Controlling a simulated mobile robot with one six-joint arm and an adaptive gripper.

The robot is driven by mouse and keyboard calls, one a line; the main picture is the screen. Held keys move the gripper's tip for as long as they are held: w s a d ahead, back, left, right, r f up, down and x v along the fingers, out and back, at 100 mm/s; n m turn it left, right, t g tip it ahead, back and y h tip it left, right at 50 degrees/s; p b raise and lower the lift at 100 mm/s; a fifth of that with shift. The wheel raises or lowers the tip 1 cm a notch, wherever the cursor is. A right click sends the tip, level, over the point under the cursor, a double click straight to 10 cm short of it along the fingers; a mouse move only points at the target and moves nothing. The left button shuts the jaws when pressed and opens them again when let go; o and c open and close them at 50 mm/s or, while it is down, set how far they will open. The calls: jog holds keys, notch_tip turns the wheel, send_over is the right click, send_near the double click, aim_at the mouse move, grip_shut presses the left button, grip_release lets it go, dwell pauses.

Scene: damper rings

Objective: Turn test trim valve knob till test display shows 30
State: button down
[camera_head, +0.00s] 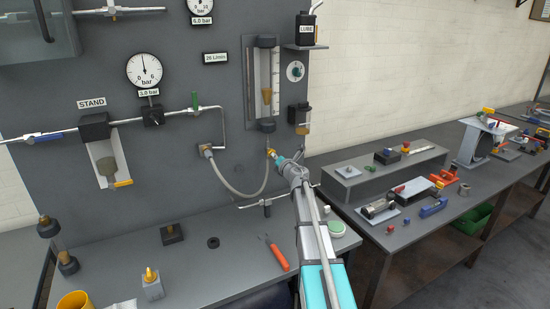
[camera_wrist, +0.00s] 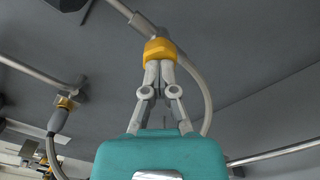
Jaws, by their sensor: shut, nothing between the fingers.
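My gripper (camera_wrist: 159,68) is shut, its two fingertips together. In the wrist view they meet the lower edge of a yellow-orange knob (camera_wrist: 159,48) on a grey pipe; I cannot tell whether they touch it. In the head view my gripper (camera_head: 277,157) is at the same small knob (camera_head: 270,152), below the flow tube. This knob may be the trim valve knob, but I see no label for it. A display (camera_head: 215,57) on the panel reads about 26 L/min, in small type. My arm hides part of the panel below the knob.
A grey hose (camera_head: 238,190) loops left of my gripper. The flow tube (camera_head: 264,85), a round dial knob (camera_head: 295,71) and a lubricator bowl (camera_head: 299,118) are above. An orange-handled tool (camera_head: 277,255) lies on the bench. A side bench (camera_head: 420,235) holds several parts.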

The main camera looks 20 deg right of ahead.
dwell(0.3)
jog(key=shift+n, duration=2.3)
jog(key=shift+n, duration=0.3)
jog(key=shift+n, duration=1.9)
jog(key=shift+n, duration=2.4)
